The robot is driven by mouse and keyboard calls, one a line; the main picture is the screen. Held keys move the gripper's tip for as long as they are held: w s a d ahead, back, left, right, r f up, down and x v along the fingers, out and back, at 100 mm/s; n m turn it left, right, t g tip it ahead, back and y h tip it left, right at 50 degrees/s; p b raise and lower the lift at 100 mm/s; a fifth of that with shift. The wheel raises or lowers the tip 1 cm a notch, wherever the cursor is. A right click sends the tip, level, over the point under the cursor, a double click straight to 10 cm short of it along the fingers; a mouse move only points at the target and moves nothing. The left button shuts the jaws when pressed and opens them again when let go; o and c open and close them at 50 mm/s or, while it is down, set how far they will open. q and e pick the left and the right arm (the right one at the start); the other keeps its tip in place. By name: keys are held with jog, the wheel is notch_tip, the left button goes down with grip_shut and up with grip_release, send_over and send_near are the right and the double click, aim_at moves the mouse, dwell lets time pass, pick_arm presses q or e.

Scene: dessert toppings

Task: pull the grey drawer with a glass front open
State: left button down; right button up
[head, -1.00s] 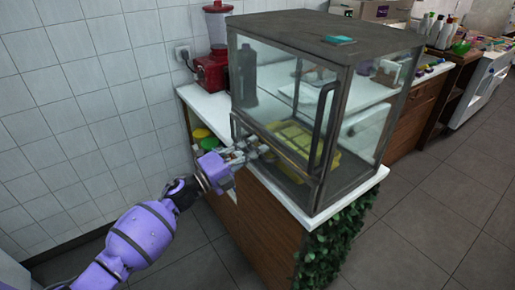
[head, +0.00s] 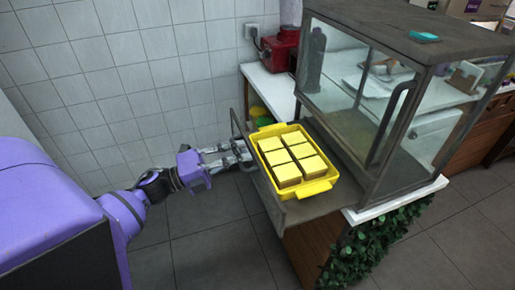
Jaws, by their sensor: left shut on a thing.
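The grey drawer with a glass front (head: 322,207) is pulled out of the lower part of the glass display case (head: 385,110), toward the left. A yellow tray (head: 318,186) stands in the drawer and holds several yellow-topped cake squares (head: 285,172). My left gripper (head: 243,155) is at the drawer's front, shut on its handle; the fingers partly hide the handle. My right gripper is not in view.
The case stands on a white-topped wooden counter (head: 268,83) with green leaves (head: 375,240) at its near end. A red blender (head: 281,50) stands behind. A teal item (head: 424,37) lies on the case. Floor on the left is free.

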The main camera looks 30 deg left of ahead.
pick_arm(q)
jog(key=shift+v, duration=0.95)
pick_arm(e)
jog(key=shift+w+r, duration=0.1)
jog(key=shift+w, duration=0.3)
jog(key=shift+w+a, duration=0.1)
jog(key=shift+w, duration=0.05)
pick_arm(q)
jog(key=c, duration=2.1)
grip_release()
jog(key=v, duration=1.2)
jog(key=shift+r, duration=0.1)
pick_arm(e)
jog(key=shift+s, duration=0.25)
